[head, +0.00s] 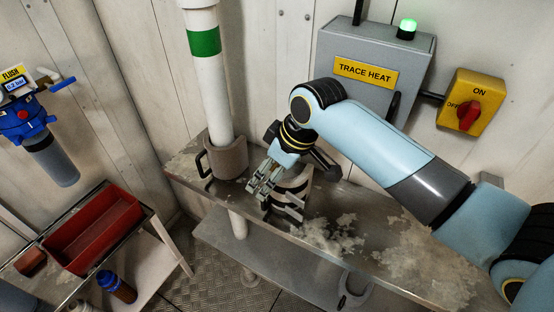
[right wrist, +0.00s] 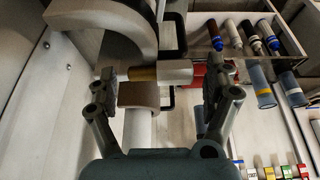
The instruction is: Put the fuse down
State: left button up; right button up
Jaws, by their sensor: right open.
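A short cylinder with a brown-gold band and a pale metallic part (right wrist: 174,72), probably the fuse, shows in line between the fingers. I cannot tell whether it touches either finger or lies beyond them. I cannot make it out in the head view. My left gripper is in neither view.
The worn bench (head: 392,262) is clear to the right. A white pipe (head: 211,95) stands in a brown collar (head: 226,158). Behind are the trace heat box (head: 340,48) and a yellow switch (head: 470,105). A red tray (head: 92,232) is at lower left. Several tubes (right wrist: 262,88) show in the wrist view.

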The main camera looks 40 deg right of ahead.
jog(key=b+v, duration=0.1)
jog(key=v, duration=0.8)
jog(key=shift+d+r+b, duration=0.25)
jog(key=shift+d+b, duration=0.05)
jog(key=shift+d, duration=0.05)
jog(key=shift+o, duration=0.7)
jog(key=shift+s+r, duration=0.15)
jog(key=shift+r, duration=0.4)
jog(key=x, duration=0.5)
jog(key=shift+a+f, duration=0.1)
jog(key=shift+f, duration=0.05)
jog(key=shift+p+x, duration=0.85)
jog(key=shift+x, duration=1.9)
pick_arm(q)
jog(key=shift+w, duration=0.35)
pick_arm(e)
jog(key=shift+a, duration=0.15)
jog(key=c, duration=1.3)
